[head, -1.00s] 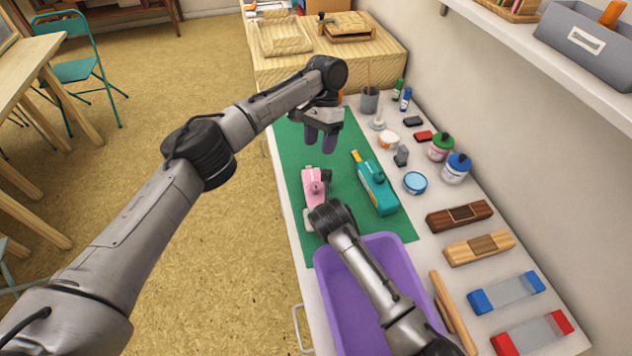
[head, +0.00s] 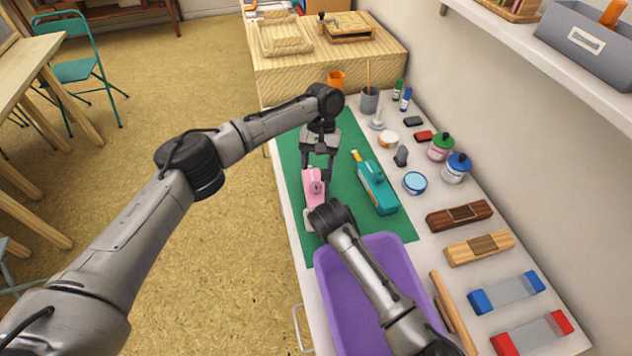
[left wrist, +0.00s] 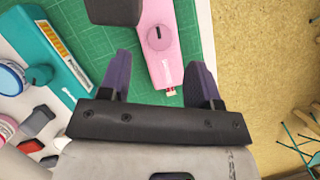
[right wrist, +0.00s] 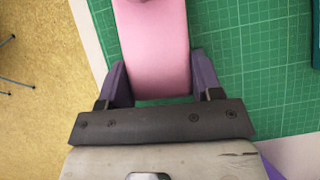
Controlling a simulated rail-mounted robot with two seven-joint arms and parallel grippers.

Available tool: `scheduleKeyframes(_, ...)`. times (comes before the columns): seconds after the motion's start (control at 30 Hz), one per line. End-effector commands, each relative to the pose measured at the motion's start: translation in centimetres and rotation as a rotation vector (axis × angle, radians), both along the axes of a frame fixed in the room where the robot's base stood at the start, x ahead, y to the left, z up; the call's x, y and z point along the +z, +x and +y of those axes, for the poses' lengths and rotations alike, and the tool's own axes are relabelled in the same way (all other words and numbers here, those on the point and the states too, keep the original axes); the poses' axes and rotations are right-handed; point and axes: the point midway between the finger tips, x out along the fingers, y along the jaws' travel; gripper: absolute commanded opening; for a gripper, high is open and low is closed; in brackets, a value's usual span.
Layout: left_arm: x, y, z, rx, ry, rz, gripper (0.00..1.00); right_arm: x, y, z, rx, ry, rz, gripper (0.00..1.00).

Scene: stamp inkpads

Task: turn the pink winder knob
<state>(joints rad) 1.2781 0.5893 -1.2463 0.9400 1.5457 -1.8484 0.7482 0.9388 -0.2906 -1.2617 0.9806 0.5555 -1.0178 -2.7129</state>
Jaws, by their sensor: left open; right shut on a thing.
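The pink stamp body (head: 311,200) lies on the green cutting mat (head: 345,215). Its round pink winder knob (left wrist: 158,38) has a dark slot across it and also shows in the head view (head: 316,187). My left gripper (head: 317,167) is open at the far end of the pink body. In the left wrist view its fingers (left wrist: 161,65) stand on either side of that end, apart from it, with the knob beyond the fingertips. My right gripper (right wrist: 158,65) is shut on the near part of the pink body; in the head view its wrist hides much of this.
A teal device (head: 374,185) lies on the mat to the right. A purple tray (head: 418,275) stands close in front, under my right arm. Jars, ink pads and blocks line the table's right side. An orange cup (head: 336,79) stands behind.

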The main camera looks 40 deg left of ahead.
Motion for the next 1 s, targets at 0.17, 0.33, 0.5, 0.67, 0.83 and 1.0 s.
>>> scheduleKeyframes(0.17,-2.7,-1.1,-0.4,0.001,0.000,0.002,0.58,0.0,0.0,0.0,0.000,0.000,0.000,0.39)
scheduleKeyframes(0.33,-4.3,-1.6,-0.7,-0.001,0.000,0.000,0.58,0.0,0.0,0.0,0.000,0.000,0.000,0.39)
scheduleKeyframes(0.5,-5.2,-2.0,-0.8,0.000,-0.001,0.000,0.58,0.0,0.0,0.0,0.000,0.000,0.000,0.39)
scheduleKeyframes(0.67,-5.4,-2.0,-0.8,0.000,-0.001,0.000,0.58,0.0,0.0,0.0,0.000,0.000,0.000,0.39)
scheduleKeyframes(0.83,-5.4,-2.0,-0.8,0.000,-0.001,0.000,0.58,0.0,0.0,0.0,0.000,0.000,0.000,0.39)
scheduleKeyframes(1.0,-5.4,-2.0,-0.8,0.000,0.000,-0.001,0.43,0.0,0.0,0.0,0.000,-0.001,0.001,0.39)
